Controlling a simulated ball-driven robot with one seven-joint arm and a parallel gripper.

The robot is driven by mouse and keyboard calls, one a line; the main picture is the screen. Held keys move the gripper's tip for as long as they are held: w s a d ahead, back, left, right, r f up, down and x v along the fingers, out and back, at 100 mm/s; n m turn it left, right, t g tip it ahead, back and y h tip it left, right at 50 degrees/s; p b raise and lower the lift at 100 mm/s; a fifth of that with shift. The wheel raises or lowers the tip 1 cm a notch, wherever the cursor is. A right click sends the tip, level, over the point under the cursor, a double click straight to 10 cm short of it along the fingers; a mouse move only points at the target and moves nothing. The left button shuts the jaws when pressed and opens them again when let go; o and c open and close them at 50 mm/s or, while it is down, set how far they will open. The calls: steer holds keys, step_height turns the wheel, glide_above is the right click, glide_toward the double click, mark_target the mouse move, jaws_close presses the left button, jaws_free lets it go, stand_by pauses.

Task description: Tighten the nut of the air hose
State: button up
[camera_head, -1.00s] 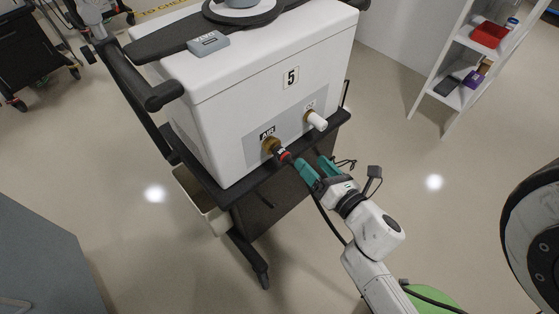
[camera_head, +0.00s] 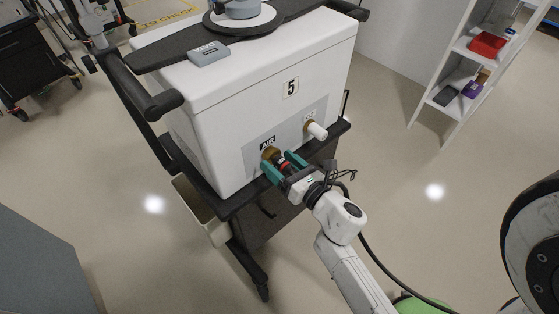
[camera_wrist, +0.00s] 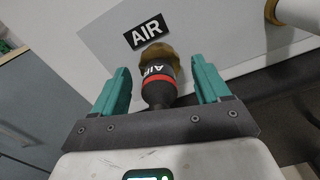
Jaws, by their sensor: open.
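The white ventilator numbered 5 (camera_head: 230,110) stands on a dark cart. A brass air fitting (camera_head: 268,153) sits under its AIR label, and it also shows in the wrist view (camera_wrist: 157,52). The dark air hose nut with a red band and AIR lettering (camera_wrist: 157,75) sits at the brass fitting; how far it is threaded on cannot be told. My gripper (camera_head: 281,164) is open, with its green fingers on both sides of the nut. In the wrist view, gaps show between the fingers and the nut.
A second port with a white plug (camera_head: 317,131) is right of the air fitting, close to my gripper. The cart's dark shelf edge (camera_head: 233,203) runs below. A white shelf unit (camera_head: 455,85) stands at the right, with clear floor between.

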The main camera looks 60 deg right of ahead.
steer(key=shift+w+d, duration=0.1)
steer(key=shift+w, duration=0.3)
steer(key=c, duration=1.1)
steer(key=shift+o, duration=0.2)
